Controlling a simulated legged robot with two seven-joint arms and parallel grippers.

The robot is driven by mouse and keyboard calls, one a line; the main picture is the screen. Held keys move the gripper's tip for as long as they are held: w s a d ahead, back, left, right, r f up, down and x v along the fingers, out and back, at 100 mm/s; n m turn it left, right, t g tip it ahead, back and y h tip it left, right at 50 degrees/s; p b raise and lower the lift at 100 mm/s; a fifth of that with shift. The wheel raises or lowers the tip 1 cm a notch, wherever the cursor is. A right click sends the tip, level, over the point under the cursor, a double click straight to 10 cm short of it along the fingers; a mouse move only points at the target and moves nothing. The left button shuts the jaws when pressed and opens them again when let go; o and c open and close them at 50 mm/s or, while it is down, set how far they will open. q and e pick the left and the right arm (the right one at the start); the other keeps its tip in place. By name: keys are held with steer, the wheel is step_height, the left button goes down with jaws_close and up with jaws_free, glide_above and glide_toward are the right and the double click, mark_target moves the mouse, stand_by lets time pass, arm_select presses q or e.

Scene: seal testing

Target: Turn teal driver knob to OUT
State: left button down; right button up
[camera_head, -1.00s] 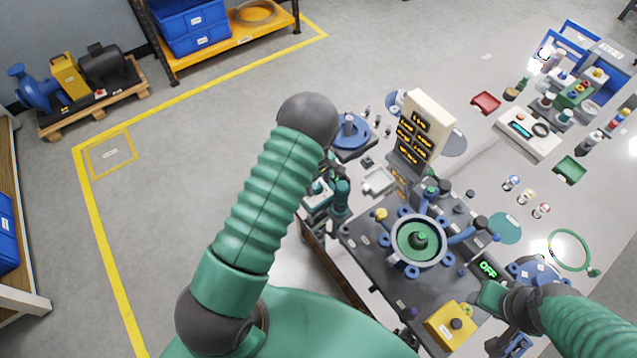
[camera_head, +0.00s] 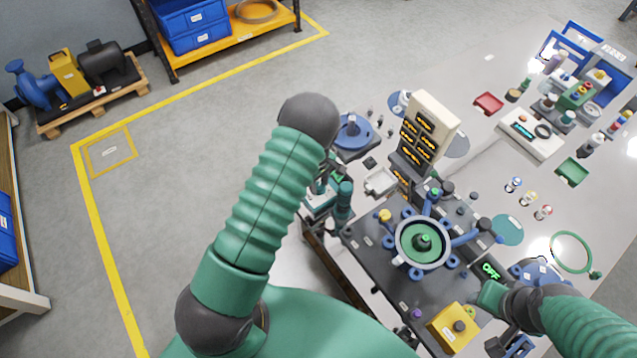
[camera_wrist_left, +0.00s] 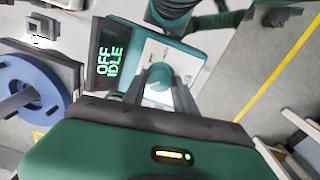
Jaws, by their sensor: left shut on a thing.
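The teal driver (camera_wrist_left: 125,35) fills the upper middle of the left wrist view, with a white panel and a dark display (camera_wrist_left: 108,55) reading "OFF IDLE". Its teal knob (camera_wrist_left: 159,76) stands on the panel. My left gripper (camera_wrist_left: 160,92) is shut on the knob, one finger on each side. The knob's pointer and most panel labels are too small or covered to read. In the head view the driver (camera_head: 319,201) is partly hidden by my left arm. My right arm comes in from the right; its green end (camera_head: 490,297) is by the bench rig, and its fingers cannot be made out.
A dark rig plate (camera_head: 380,262) carries a round blue-and-green fixture (camera_head: 423,243), a yellow button box (camera_head: 452,328) and a display reading "OFF". A cream indicator tower (camera_head: 428,125) stands behind. A blue disc-shaped part (camera_wrist_left: 30,90) is left of the driver in the wrist view.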

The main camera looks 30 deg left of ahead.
mark_target(320, 187)
arm_select(q)
steer(key=shift+d, duration=0.1)
steer(key=n, duration=0.3)
steer(key=shift+w+n, duration=0.1)
steer(key=shift+n, duration=0.3)
steer(key=shift+d+n+p, duration=0.1)
steer(key=shift+n+p, duration=0.3)
steer(key=shift+n, duration=1.5)
steer(key=shift+w, duration=0.1)
steer(key=shift+r, duration=0.1)
steer(key=c, duration=1)
jaws_free()
step_height(320, 187, up, 17)
steer(key=shift+s+d+f+b, duration=0.2)
steer(key=shift+s+d+b, duration=0.05)
steer(key=shift+s+b, duration=0.05)
